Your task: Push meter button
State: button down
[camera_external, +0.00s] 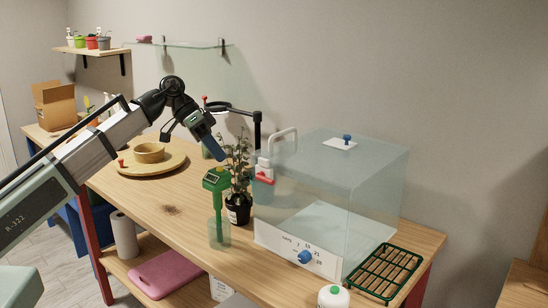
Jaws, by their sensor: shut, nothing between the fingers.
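The green meter (217,186) stands upright on the wooden table, with a dark display on its slanted head. Its stem runs down into a translucent greenish cup (219,235). Its button is too small to make out. My gripper (222,157) is shut and empty, its blue fingers pointing down and to the right. In the picture the fingertips are just above the meter's head. They look apart from it, but the depth between them is hard to judge.
A potted plant (238,208) stands close to the right of the meter. A clear box (378,200) with a blue dial fills the table's right side. A wooden turntable (170,165) with a bowl is at left. A black lamp arm (257,130) rises behind.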

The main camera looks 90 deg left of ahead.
jog(key=shift+f, duration=0.4)
jog(key=shift+f, duration=0.2)
dwell(0.6)
jog(key=shift+r, duration=0.7)
jog(key=shift+r, duration=0.1)
notch_tip(320, 180, up, 6)
jog(key=shift+f, duration=0.1)
dwell(0.6)
